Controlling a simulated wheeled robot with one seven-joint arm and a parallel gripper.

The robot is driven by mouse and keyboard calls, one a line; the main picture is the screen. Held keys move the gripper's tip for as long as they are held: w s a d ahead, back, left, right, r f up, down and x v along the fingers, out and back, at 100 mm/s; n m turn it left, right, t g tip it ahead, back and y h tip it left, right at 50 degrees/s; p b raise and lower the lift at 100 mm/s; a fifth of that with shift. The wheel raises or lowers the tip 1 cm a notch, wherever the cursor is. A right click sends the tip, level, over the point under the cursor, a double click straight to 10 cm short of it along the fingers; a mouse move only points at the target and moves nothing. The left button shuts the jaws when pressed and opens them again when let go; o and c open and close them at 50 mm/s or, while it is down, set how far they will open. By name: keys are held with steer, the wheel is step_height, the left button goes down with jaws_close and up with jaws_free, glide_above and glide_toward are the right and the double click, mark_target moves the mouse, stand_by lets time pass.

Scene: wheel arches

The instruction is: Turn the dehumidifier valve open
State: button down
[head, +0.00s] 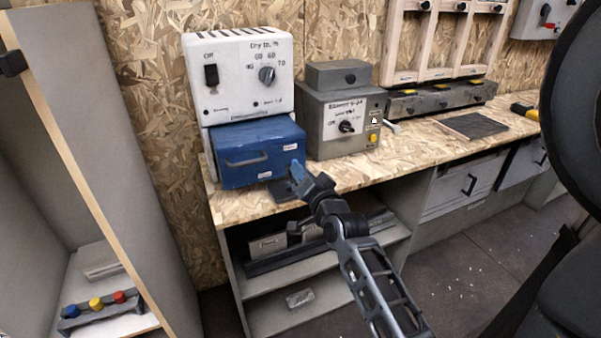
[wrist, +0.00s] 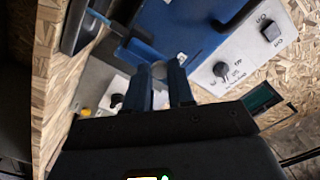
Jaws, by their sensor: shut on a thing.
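The dehumidifier (head: 232,58) is a white box with a switch and a dial, standing on the bench at the left. Its blue tank (head: 240,160), with a front handle, sits below the white part. It also shows in the wrist view (wrist: 185,35). My gripper (head: 298,172) is at the tank's lower right corner. In the wrist view, the blue fingers of my gripper (wrist: 158,82) close around a small grey rounded part, apparently the valve (wrist: 159,70), at the tank's edge. The fingers hide most of it, so its turn angle cannot be told.
A grey box with a dial (head: 340,120) stands on the bench just right of the tank. Shelves (head: 300,268) are under the bench. A tall cabinet side (head: 90,120) stands at the left. The floor (head: 480,260) in front is mostly clear.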

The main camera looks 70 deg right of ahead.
stand_by(0.6)
steer(key=c, duration=1)
jaws_free()
steer(key=shift+o, duration=0.2)
steer(key=v, duration=0.7)
steer(key=shift+s+a+b, duration=0.25)
steer(key=shift+s+b, duration=0.05)
steer(key=shift+b, duration=0.1)
